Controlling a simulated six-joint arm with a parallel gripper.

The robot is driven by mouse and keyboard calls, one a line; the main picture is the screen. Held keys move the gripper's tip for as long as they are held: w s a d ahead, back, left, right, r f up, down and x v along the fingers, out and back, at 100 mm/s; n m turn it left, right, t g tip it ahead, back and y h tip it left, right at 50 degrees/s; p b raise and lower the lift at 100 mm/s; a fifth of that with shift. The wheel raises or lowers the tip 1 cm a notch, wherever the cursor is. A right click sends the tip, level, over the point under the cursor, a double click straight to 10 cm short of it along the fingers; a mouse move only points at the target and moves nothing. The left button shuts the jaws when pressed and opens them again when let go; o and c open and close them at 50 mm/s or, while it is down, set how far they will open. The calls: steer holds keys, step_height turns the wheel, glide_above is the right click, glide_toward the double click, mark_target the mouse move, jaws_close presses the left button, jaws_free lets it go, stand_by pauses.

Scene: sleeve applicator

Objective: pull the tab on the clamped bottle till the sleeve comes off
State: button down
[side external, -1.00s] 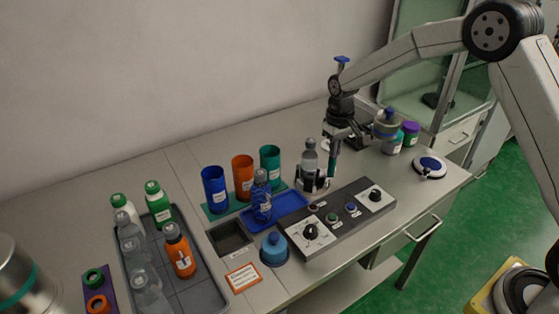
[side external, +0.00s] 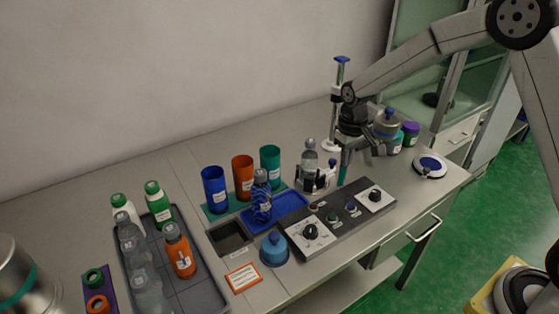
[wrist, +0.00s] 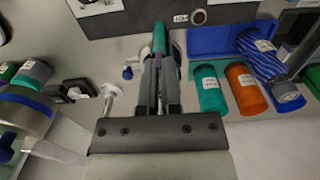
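The clamped bottle (side external: 309,160) is clear with a grey cap and a pale label. It stands upright in the clamp (side external: 318,184) behind the control panel, and no coloured sleeve shows on it. My gripper (side external: 345,160) is to the right of the bottle, apart from it. Its fingers (wrist: 160,68) are close together on a thin purple tab (wrist: 158,62). A narrow teal piece, seemingly the sleeve (wrist: 160,38), extends past the fingertips; it also hangs below my gripper in the side view (side external: 343,174). The bottle is mostly hidden in the wrist view.
The control panel (side external: 330,222) with knobs lies in front. Blue, orange and teal cups (side external: 270,165) stand left of the clamp, beside a blue tray (side external: 292,203) with a patterned bottle. A white post (side external: 336,105) stands behind my gripper, with jars (side external: 410,134) to the right.

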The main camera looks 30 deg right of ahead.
steer(key=shift+s, duration=0.5)
steer(key=shift+a, duration=0.1)
steer(key=a, duration=2.8)
stand_by(1.4)
